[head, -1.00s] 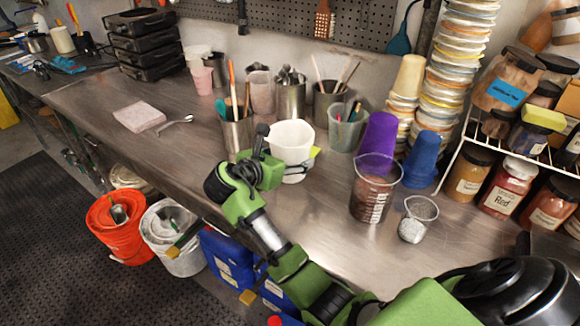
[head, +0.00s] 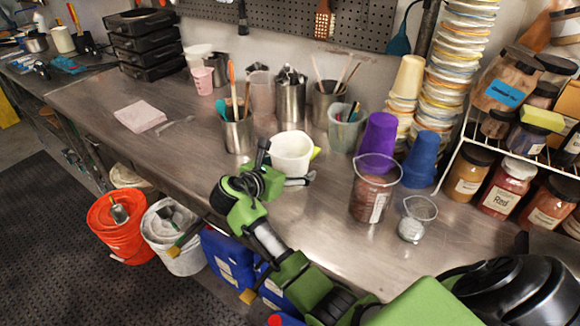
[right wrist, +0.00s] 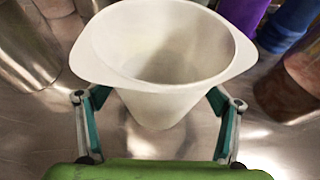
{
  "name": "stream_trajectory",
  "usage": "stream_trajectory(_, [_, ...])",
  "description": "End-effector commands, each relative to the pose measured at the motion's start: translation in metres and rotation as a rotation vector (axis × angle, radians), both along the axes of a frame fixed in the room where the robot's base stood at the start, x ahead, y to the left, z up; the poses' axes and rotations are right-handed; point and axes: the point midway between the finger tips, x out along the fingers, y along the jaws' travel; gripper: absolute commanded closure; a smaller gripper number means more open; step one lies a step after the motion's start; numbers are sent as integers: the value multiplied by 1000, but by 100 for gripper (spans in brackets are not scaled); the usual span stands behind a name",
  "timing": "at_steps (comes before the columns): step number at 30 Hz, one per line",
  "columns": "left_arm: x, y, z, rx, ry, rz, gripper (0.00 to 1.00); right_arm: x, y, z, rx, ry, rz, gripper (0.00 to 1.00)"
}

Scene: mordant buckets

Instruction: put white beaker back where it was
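The white beaker (head: 291,153) stands upright on the metal bench, in front of the metal cups. It also shows large in the right wrist view (right wrist: 165,75), with its wide rim uppermost. My right gripper (right wrist: 160,98) has one finger on each side of the beaker's lower body. In the head view, the beaker and my wrist hide part of the fingers. My left gripper is not in view.
Behind the beaker stand metal cups with tools (head: 238,133) and (head: 291,98). To its right are a clear cup (head: 344,130), purple cups (head: 378,135), a brown-filled beaker (head: 372,190) and a small glass (head: 414,222).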

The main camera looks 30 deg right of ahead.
Motion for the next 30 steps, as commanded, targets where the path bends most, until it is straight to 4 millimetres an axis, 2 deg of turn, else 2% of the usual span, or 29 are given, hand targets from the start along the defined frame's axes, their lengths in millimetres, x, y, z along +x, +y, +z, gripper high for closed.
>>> stream_trajectory(7, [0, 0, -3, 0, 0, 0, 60, 0, 0, 3, 0, -3, 0, 17])
stream_trajectory(14, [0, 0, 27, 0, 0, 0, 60, -8, 19, 18, 1, 2, 0, 17])
stream_trajectory(24, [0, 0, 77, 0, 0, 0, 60, -29, 67, 40, 2, 1, 1, 17])
stream_trajectory(30, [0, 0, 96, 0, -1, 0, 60, -39, 89, 48, 0, 2, 1, 17])
